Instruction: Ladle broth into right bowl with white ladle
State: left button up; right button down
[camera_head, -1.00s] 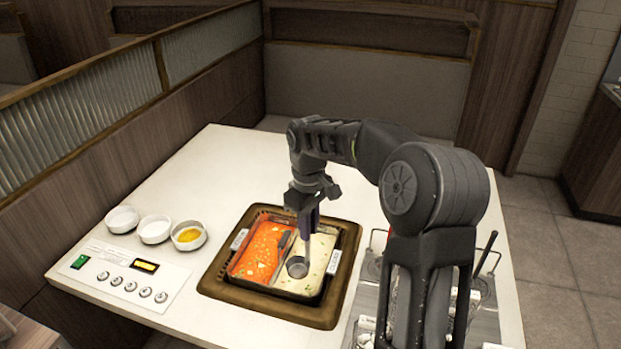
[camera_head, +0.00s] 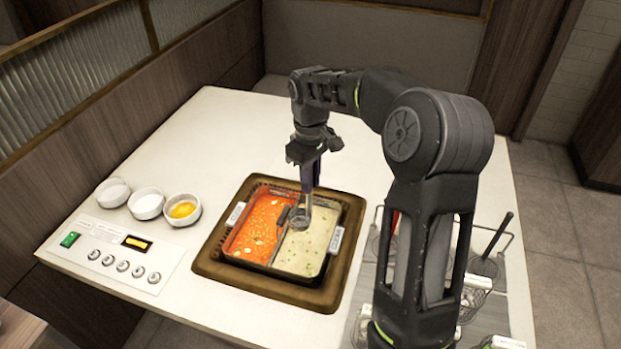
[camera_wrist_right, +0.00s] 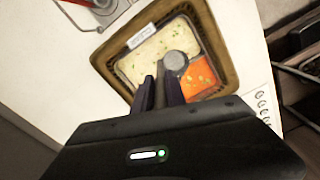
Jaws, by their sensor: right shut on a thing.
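My right gripper (camera_head: 310,172) is shut on the ladle, pointing down above the pot (camera_head: 213,262). The ladle's grey round cup (camera_head: 299,219) shows over the back part of the pot near the divider, and also in the right wrist view (camera_wrist_right: 176,61). I cannot tell what is in it. The pot has orange-red broth (camera_head: 258,228) on the left and creamy white broth (camera_head: 304,249) on the right. Three small bowls stand left of the pot: a left white bowl (camera_head: 112,194), a middle white bowl (camera_head: 146,206) and a right bowl (camera_head: 184,222) with yellow contents.
A control panel (camera_head: 112,262) with buttons lies at the table's front left. Wire baskets (camera_head: 480,272) with utensils stand at the right, partly behind my right arm. The white table (camera_head: 200,140) is clear behind the pot and bowls.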

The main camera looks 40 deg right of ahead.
notch_tip(320, 180, down, 18)
jog(key=b, duration=1.2)
jog(key=shift+f, duration=0.15)
dwell(1.0)
notch_tip(320, 180, up, 12)
jog(key=p, duration=0.9)
dwell(0.9)
